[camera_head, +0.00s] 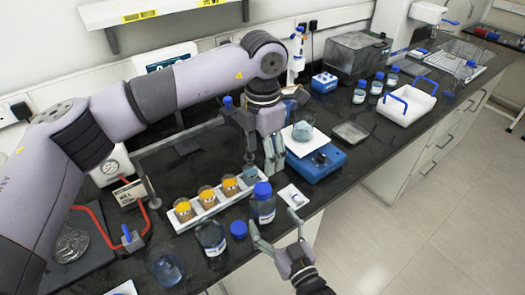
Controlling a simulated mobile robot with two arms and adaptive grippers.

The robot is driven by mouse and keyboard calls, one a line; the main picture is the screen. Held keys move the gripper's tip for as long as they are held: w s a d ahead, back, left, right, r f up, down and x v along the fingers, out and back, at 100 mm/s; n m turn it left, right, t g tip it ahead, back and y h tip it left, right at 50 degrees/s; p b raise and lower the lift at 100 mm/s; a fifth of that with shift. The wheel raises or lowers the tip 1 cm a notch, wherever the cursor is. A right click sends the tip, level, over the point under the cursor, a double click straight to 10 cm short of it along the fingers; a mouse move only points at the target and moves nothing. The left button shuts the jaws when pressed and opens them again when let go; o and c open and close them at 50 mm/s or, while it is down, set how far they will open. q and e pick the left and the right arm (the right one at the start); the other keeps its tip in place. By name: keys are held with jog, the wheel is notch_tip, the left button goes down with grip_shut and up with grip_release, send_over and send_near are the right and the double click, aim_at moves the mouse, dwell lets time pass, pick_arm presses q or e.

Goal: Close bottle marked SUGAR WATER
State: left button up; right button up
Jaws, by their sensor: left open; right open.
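An open clear bottle (212,240) with a white label stands near the bench's front edge, its mouth uncovered. A loose blue cap (238,229) lies on the bench just right of it. A second bottle (263,208) with a white label stands to the right with a blue cap on. The lettering on both labels is too small to read. My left gripper (274,165) is open, pointing down above the bench behind the capped bottle. My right gripper (275,224) is open and empty, by the front edge, its fingers near the capped bottle.
A white tray (180,227) with several orange-topped jars lies behind the bottles. A glass beaker (165,267) stands at front left. A blue balance (322,163) bears another beaker (301,139). A white carrier (405,106) and several blue-capped bottles stand farther right.

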jog(key=v, duration=0.6)
dwell(0.4)
